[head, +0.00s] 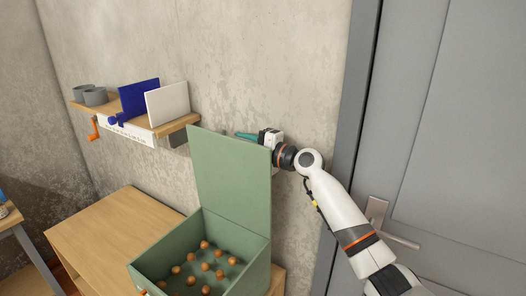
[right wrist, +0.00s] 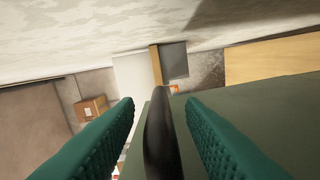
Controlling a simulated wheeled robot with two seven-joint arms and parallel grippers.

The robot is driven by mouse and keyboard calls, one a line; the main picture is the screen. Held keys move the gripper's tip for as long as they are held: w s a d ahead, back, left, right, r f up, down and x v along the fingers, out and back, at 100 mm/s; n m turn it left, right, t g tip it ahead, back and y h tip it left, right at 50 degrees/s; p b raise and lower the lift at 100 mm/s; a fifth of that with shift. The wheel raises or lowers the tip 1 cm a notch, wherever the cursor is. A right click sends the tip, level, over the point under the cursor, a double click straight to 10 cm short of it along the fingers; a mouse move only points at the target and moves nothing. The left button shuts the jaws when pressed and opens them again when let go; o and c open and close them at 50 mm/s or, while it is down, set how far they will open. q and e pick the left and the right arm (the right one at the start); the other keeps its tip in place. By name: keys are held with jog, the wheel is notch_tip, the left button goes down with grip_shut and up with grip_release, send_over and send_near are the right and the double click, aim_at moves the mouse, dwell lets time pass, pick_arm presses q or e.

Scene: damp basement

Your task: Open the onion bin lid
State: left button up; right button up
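The onion bin (head: 215,238) is a green box with several onions (head: 204,266) inside. Its flat green lid (head: 230,175) stands about upright at the back, so the inside shows. My right gripper (head: 240,135) is at the lid's top edge, partly hidden behind it. In the right wrist view the two teal fingers (right wrist: 160,108) are apart. A dark, narrow piece (right wrist: 160,140), perhaps the lid's handle, lies between them with a gap on each side. The green lid surface (right wrist: 265,110) fills the lower right there. My left gripper is not in view.
A wooden table (head: 115,235) stands left of the bin. A wall shelf (head: 180,124) holds grey cups (head: 95,97), a blue panel (head: 139,97) and a white panel (head: 167,103). A grey door (head: 460,120) with a handle is at right.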

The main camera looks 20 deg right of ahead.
jog(key=b+v, duration=0.2)
jog(key=v, duration=0.8)
